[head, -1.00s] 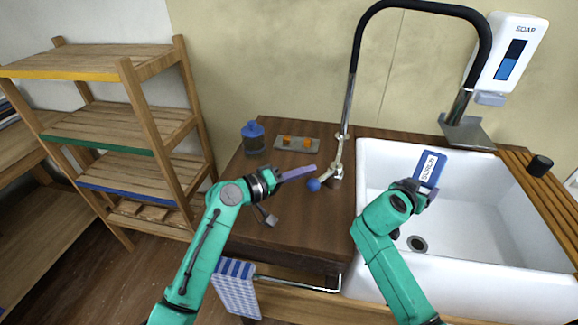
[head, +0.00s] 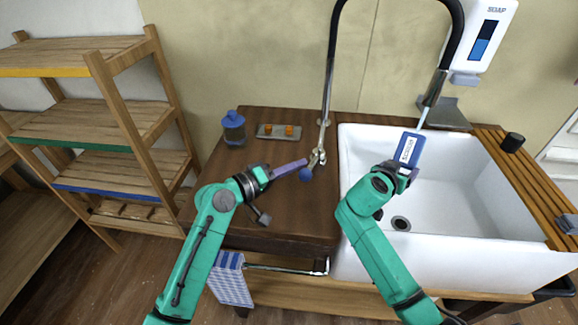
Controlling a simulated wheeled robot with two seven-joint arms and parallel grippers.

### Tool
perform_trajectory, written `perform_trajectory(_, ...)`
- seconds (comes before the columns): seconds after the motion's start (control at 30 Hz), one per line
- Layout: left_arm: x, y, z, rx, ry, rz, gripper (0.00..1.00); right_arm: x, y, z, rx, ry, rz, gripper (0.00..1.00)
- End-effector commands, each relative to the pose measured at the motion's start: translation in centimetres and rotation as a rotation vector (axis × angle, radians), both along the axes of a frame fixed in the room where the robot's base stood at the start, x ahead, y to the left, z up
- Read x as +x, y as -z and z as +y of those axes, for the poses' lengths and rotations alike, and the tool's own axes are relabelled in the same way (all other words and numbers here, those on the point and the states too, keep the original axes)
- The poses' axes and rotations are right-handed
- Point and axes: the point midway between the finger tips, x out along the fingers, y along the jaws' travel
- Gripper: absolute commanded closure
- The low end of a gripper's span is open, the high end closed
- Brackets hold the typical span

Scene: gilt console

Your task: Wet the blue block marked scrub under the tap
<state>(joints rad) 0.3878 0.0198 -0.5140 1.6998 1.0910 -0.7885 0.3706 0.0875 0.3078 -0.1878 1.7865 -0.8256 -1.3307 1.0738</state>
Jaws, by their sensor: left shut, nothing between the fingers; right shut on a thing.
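The blue block marked scrub (head: 410,149) has a white label and is held upright over the basin in my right gripper (head: 400,172), which is shut on it. The black hose tap (head: 334,45) arches over the sink, with its metal spout (head: 435,88) above the block. A thin pale stream of water (head: 424,117) runs from the spout down to the block's top edge. My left gripper (head: 290,168) is shut and empty, its tips beside the blue knob (head: 306,175) of the tap lever. I cannot tell whether they touch it.
The white sink (head: 460,262) has a dark drain (head: 401,223). A soap dispenser (head: 487,35) hangs on the wall. A blue-topped jar (head: 233,127) and a tray with orange pieces (head: 278,132) stand at the counter's back. A slatted board (head: 535,180) with a black cup lies right.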

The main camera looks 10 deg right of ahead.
Motion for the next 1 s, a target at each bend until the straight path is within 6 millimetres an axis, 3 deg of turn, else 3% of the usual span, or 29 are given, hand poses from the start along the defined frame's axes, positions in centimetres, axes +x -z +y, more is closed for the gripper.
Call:
perform_trajectory(0.2,2.5,-1.9,3.0,0.003,-0.005,-0.005,1.0,0.0,0.0,0.0,0.0,0.0,0.0,0.87)
perform_trajectory(0.4,-1.6,-2.2,7.7,0.004,-0.001,-0.001,1.0,0.0,0.0,0.0,0.0,0.0,0.0,0.87)
perform_trajectory(0.53,-3.1,-2.5,9.7,0.003,-0.002,0.0,1.0,0.0,0.0,0.0,0.0,0.0,0.0,0.87)
perform_trajectory(1.0,-3.8,-2.8,10.5,0.0,0.0,-0.001,1.0,0.0,0.0,0.0,-0.001,0.0,-0.001,0.87)
